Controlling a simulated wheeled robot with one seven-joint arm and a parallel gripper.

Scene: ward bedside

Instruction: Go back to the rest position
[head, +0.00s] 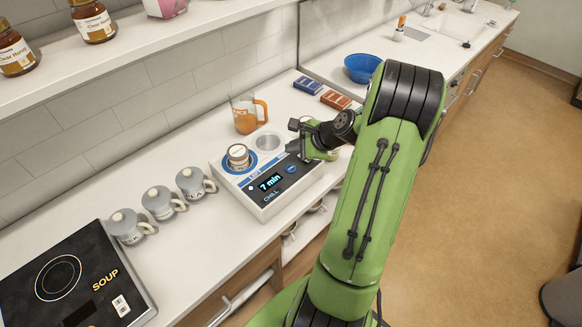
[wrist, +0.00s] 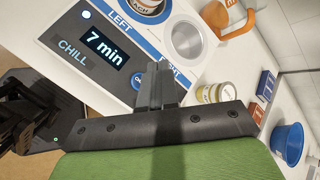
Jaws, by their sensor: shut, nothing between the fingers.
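My gripper (head: 292,147) is shut and empty. It hangs over the right edge of the white chill unit (head: 262,209), and its closed fingers (wrist: 158,80) show in the wrist view beside the unit's blue button (wrist: 138,81). The unit's display (head: 270,182) reads 7 min. A jar or tin (head: 238,156) sits in the unit's left well. The right well (head: 268,143) looks empty. My green arm reaches in from the lower right and hides part of the counter.
A tin (wrist: 212,93) stands right of the unit, close to my gripper. A glass jug with an orange handle (head: 246,113) is behind it. Blue and red boxes (head: 336,100) and a blue bowl (head: 362,68) lie further back. Lidded mugs (head: 160,202) and a hob (head: 70,285) are left.

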